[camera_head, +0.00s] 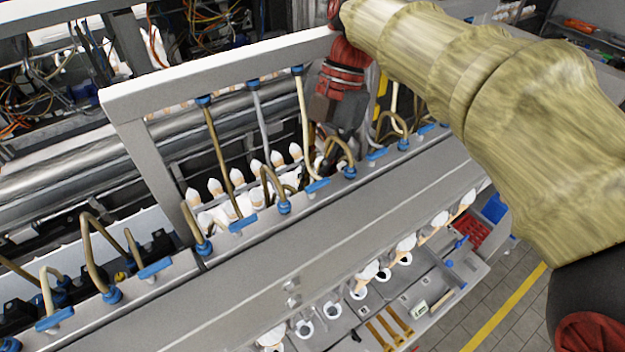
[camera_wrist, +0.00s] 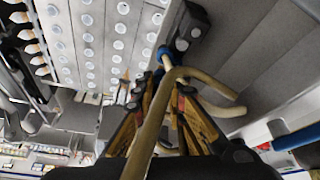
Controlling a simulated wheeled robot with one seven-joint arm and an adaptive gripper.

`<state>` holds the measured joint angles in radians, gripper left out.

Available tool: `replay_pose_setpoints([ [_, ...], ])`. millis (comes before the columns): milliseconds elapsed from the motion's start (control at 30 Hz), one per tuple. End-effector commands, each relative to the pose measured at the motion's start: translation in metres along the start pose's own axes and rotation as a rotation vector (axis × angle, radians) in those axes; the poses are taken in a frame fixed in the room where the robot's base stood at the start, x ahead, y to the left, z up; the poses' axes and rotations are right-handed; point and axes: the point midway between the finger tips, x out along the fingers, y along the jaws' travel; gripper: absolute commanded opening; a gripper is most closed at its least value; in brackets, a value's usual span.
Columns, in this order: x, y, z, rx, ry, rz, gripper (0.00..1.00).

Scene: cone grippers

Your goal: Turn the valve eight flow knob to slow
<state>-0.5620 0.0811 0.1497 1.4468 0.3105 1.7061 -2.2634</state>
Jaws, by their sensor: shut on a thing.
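My gripper (camera_wrist: 165,88) shows in the wrist view with its two fingers close together on a thin tan tube, below a blue fitting (camera_wrist: 163,52). A thicker bent tan tube (camera_wrist: 150,125) crosses in front and hides part of the fingers. A black knob-like part (camera_wrist: 190,27) sits on the grey rail just beyond the fingertips, seemingly apart from them. In the head view my gripper (camera_head: 332,158) reaches down behind the grey rail among the tubes. Its fingertips are partly hidden there. No label for valve eight or for slow is readable.
Blue levers (camera_head: 318,186) and blue fittings (camera_head: 284,207) line the grey rail (camera_head: 300,232). White cones (camera_head: 215,186) stand in a row behind. A grey upper bar (camera_head: 200,80) spans above.

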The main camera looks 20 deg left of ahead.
Motion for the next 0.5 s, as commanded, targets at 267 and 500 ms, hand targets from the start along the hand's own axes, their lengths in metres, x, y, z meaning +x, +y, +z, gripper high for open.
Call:
replay_pose_setpoints([
  [267, -0.0003, -0.0004, 0.0, 0.021, -0.001, 0.008, 0.0],
  [500, -0.0003, -0.0003, -0.0001, 0.021, -0.001, 0.008, 0.24],
])
